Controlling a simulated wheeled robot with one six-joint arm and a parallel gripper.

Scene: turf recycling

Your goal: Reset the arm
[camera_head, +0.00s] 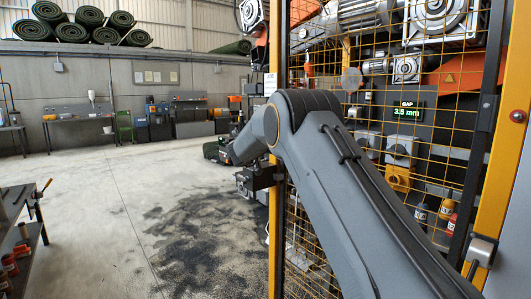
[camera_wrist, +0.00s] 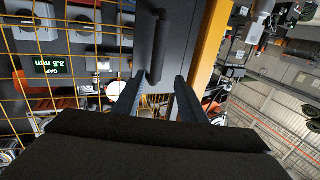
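My arm (camera_head: 350,180) crosses the right half of the head view, rising from the lower right to a bend and then dropping away to the left. My gripper (camera_wrist: 158,88) shows in the wrist view with its two fingers apart and nothing seen held between them. A dark upright handle (camera_wrist: 158,48) on a grey panel lies just ahead, in line with the gap between the fingers. I cannot tell how far it is from the fingertips. In the head view the fingers cannot be made out.
A yellow mesh guard (camera_head: 430,115) with a yellow post (camera_head: 277,220) stands close beside the arm. Behind it are machinery and a gap display (camera_head: 408,109) reading 3.5 mm. A workbench (camera_head: 22,225) stands at left. The concrete floor (camera_head: 95,200) is open, with dark crumbs scattered near the guard.

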